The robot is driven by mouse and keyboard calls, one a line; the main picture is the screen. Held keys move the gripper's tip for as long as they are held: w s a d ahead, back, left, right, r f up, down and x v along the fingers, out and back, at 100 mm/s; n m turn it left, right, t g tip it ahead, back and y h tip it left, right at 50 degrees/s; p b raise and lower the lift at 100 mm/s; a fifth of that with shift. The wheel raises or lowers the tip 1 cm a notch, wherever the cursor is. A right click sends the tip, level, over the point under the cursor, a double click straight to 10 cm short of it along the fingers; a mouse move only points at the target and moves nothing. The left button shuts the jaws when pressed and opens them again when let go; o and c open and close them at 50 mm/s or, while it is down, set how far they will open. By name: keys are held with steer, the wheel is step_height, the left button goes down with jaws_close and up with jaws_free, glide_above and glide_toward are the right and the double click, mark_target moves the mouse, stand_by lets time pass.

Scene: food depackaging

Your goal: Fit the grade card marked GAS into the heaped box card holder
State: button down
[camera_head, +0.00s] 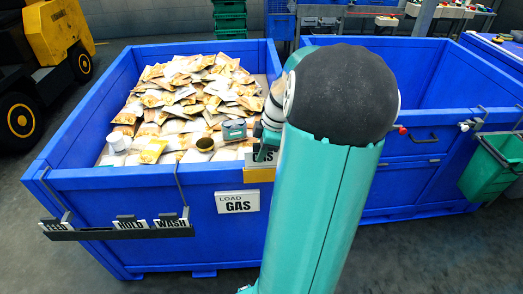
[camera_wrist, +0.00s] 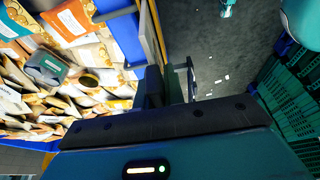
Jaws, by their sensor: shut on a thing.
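A white sign (camera_head: 238,201) below reads LOAD GAS. In the wrist view the dark fingers (camera_wrist: 168,88) are at the box's edge, and the card's face cannot be made out.
A dark rack (camera_head: 120,231) on the box's front left holds cards marked FEED, HOLD and WASH. Another blue box (camera_head: 440,90) and a green bin (camera_head: 490,170) stand right.

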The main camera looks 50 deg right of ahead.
steer(key=shift+f, duration=0.3)
steer(key=c, duration=1.5)
jaws_free()
steer(key=shift+r, duration=0.5)
steer(key=v, duration=1.2)
steer(key=shift+r, duration=0.1)
